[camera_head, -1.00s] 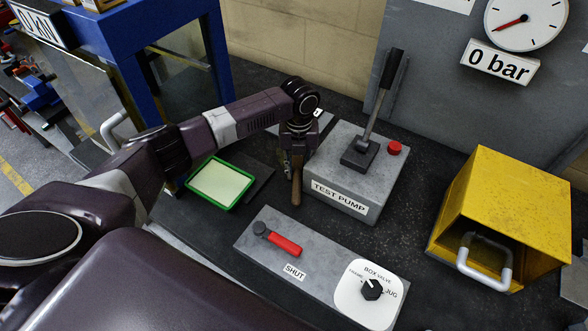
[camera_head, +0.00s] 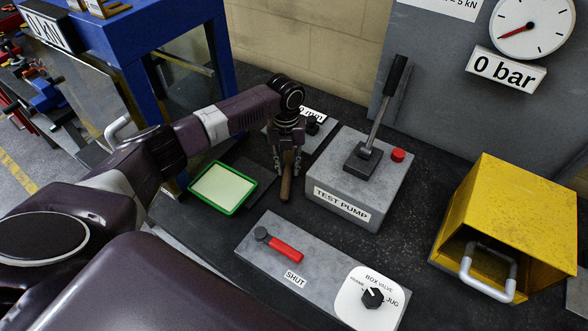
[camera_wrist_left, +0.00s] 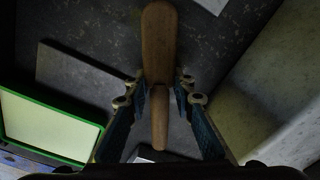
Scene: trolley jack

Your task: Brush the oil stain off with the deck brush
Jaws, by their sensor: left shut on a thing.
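My left gripper (camera_head: 287,168) points down over the dark bench top, just left of the test pump. It is shut on a brown wooden piece, which looks like the deck brush (camera_head: 286,187). In the left wrist view the wood of the deck brush (camera_wrist_left: 160,45) runs lengthwise between the two fingers (camera_wrist_left: 160,92), with a wider part beyond the fingertips and a narrower rounded part nearer the camera. Its bristles do not show. I cannot make out an oil stain in either view. My right gripper is not in view.
A green-rimmed tray (camera_head: 245,205) and a dark flat plate (camera_head: 256,184) lie left of the gripper. The grey test pump (camera_head: 378,210) with its upright lever stands close on the right. A valve panel (camera_head: 255,262) lies in front, and a yellow box (camera_head: 525,205) stands far right.

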